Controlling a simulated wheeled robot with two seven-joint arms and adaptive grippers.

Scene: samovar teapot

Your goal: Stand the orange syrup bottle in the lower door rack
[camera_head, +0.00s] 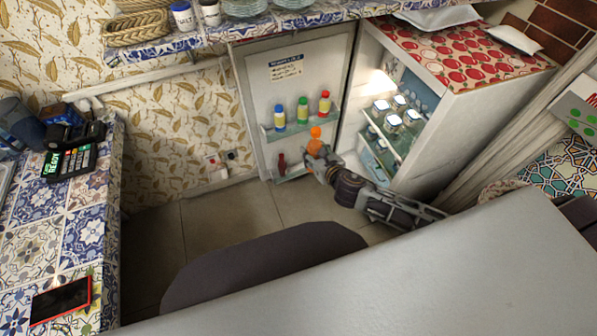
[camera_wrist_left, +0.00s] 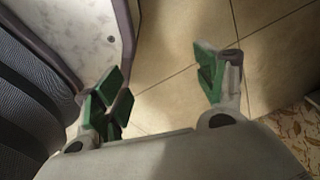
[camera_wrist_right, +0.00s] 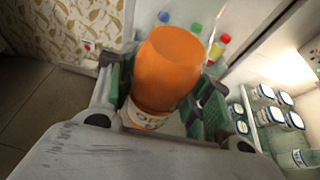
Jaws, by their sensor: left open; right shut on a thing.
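The orange syrup bottle (camera_head: 315,142) is in my right gripper (camera_head: 318,158), in front of the open fridge door. In the right wrist view the bottle (camera_wrist_right: 165,70) fills the space between the green finger pads of the right gripper (camera_wrist_right: 165,92), and its label shows low down. The lower door rack (camera_head: 292,173) is just behind and below the bottle, partly hidden by the gripper. A dark red bottle (camera_head: 281,164) stands in its left part. My left gripper (camera_wrist_left: 162,85) is open and empty above the tiled floor; it does not show in the head view.
The upper door rack (camera_head: 300,129) holds a blue, a green and a red-topped bottle. The fridge interior at right has shelves with several lidded jars (camera_head: 392,122). The fridge side wall (camera_head: 450,130) stands close to my right arm. The tiled floor (camera_head: 225,212) is clear.

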